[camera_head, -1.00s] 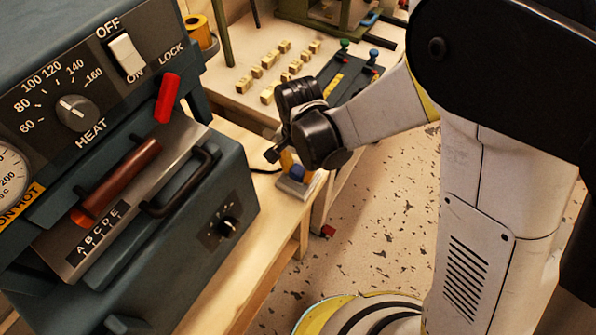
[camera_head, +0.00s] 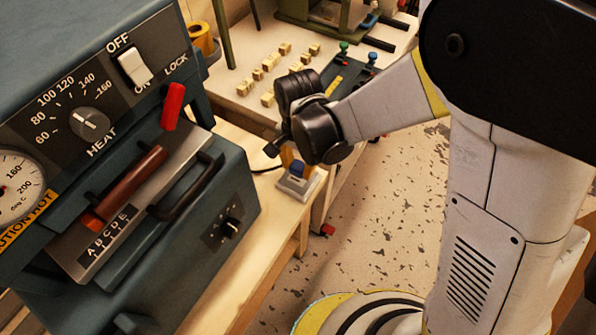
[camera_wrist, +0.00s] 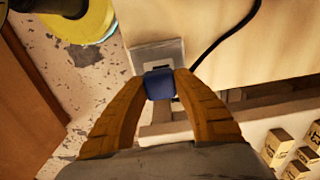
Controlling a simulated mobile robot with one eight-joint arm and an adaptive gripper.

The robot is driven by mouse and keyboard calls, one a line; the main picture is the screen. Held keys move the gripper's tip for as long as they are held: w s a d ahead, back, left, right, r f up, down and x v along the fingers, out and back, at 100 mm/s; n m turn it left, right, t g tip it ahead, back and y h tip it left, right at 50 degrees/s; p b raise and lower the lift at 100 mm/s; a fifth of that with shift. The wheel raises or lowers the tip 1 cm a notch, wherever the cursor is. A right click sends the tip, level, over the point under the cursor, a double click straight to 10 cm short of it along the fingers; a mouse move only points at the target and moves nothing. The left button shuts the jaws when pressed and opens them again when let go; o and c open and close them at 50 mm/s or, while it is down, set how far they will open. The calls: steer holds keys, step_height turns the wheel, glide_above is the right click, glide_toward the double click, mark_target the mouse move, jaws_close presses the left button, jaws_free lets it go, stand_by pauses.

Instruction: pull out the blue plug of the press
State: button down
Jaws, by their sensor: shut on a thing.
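The blue plug (camera_wrist: 160,84) is between my gripper's tan fingers in the wrist view, and they are shut on it. It also shows as a small blue shape (camera_head: 297,168) below my gripper in the head view. The grey socket box (camera_wrist: 150,52) lies just beyond the plug, with a dark opening partly visible beside it. The box (camera_head: 296,187) sits on the wooden bench. I cannot tell whether the plug is fully clear of it. My gripper (camera_wrist: 160,92) is largely hidden by my wrist in the head view. The blue-grey press (camera_head: 180,245) stands at left.
A black cord (camera_wrist: 226,38) runs over the bench; its end near the plug is hidden. Several small blocks (camera_head: 268,98) lie on the back table. A yellow roll (camera_head: 200,38) stands behind the press. The speckled floor (camera_head: 385,215) is open right of the bench.

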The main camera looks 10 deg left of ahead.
steer(key=shift+r+p, duration=1)
steer(key=shift+r, duration=0.5)
